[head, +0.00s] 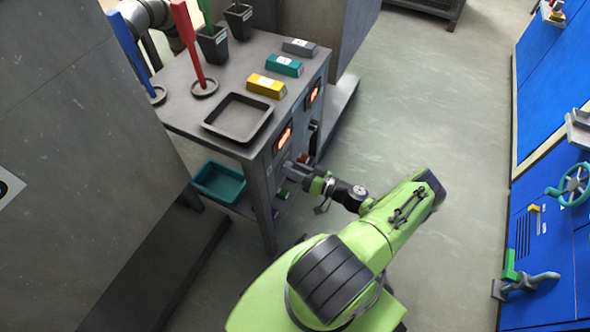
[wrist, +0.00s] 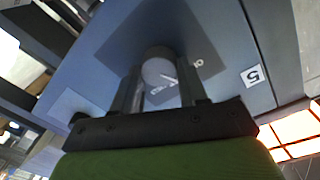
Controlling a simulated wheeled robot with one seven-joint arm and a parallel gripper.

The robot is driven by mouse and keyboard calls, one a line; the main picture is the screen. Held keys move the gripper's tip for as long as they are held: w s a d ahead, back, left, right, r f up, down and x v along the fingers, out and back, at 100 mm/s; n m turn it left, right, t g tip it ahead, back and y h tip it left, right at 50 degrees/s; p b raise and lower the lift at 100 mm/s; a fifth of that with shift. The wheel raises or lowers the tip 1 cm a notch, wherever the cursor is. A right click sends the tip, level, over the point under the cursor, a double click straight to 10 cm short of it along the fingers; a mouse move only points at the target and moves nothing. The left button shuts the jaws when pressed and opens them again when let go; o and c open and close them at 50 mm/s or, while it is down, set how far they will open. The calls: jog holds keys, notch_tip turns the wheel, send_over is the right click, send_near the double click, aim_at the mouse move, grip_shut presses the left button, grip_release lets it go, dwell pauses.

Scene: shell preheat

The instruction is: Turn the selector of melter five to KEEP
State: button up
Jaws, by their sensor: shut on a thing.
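In the wrist view, the selector knob (wrist: 159,68) is a round grey knob on a blue-grey panel (wrist: 222,45). A white label with the number 5 (wrist: 254,76) is on the panel to its right. My gripper (wrist: 155,85) is shut on the knob, one finger on each side. A white mark shows on or just below the knob, and small lettering beside it is too blurred to read. In the head view, my gripper (head: 292,176) is at the side of the grey bench (head: 185,115), and the knob is hidden there.
Two orange displays (head: 284,138) glow on the bench side. On top are a grey tray (head: 238,117), yellow (head: 266,87), teal (head: 284,65) and grey (head: 299,47) blocks, and upright coloured rods. A teal bin (head: 219,183) is below. The floor to the right is clear.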

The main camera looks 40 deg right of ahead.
jog(key=m, duration=0.4)
jog(key=shift+d+m+g, duration=0.1)
jog(key=shift+m+g, duration=0.2)
dwell(0.3)
jog(key=o, duration=1.1)
jog(key=shift+c, duration=0.2)
jog(key=f+p+v, duration=0.1)
jog(key=v, duration=1.4)
jog(key=shift+s+r, duration=0.4)
jog(key=shift+d, duration=0.15)
